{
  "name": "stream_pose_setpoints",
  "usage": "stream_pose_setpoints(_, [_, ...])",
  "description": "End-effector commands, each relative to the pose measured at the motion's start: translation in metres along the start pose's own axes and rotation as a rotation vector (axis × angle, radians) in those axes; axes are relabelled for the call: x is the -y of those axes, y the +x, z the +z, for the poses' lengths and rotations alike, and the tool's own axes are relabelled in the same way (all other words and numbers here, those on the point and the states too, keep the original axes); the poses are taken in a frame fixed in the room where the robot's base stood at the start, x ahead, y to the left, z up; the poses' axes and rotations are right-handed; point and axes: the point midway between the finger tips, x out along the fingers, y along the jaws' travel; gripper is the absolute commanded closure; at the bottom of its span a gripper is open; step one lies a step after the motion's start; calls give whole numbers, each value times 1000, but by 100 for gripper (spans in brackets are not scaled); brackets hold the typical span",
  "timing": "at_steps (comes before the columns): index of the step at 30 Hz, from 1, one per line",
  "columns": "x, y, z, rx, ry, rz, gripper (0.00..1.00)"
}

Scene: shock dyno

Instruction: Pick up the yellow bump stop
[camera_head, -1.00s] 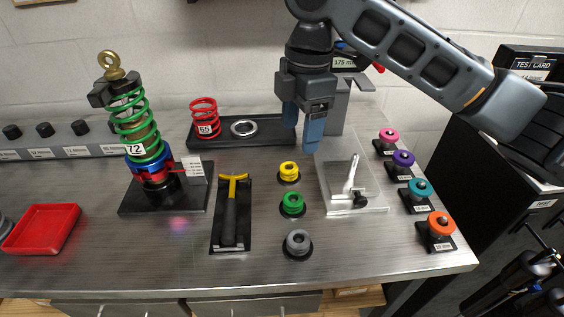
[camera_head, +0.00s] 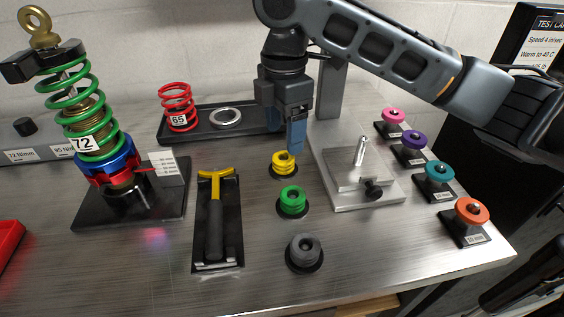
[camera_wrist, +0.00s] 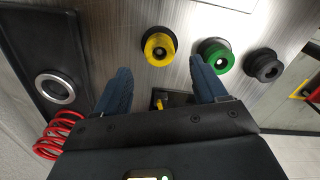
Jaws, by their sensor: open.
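The yellow bump stop (camera_head: 283,164) stands on a small black base on the metal bench, at the back of a row with a green and a grey one. In the wrist view the yellow bump stop (camera_wrist: 159,47) is at the upper middle, beyond the fingertips. My gripper (camera_head: 297,141) has blue fingers and hangs just above and behind the yellow bump stop in the head view. In the wrist view my gripper (camera_wrist: 162,82) is open, with nothing between its fingers.
The green bump stop (camera_head: 292,200) and grey bump stop (camera_head: 304,251) stand in front. A clear plate fixture (camera_head: 368,190) is to the right, a yellow-headed tool (camera_head: 215,215) to the left. A black tray (camera_head: 200,131) with a red spring (camera_head: 179,108) is behind left.

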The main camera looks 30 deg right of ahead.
Motion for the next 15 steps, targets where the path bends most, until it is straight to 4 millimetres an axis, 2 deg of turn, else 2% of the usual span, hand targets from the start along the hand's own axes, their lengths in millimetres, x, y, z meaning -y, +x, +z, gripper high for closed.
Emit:
stream_pose_setpoints(12, [-1, 51, 0, 1, 0, 0, 29])
stream_pose_setpoints(15, [-1, 56, 0, 0, 1, 1, 29])
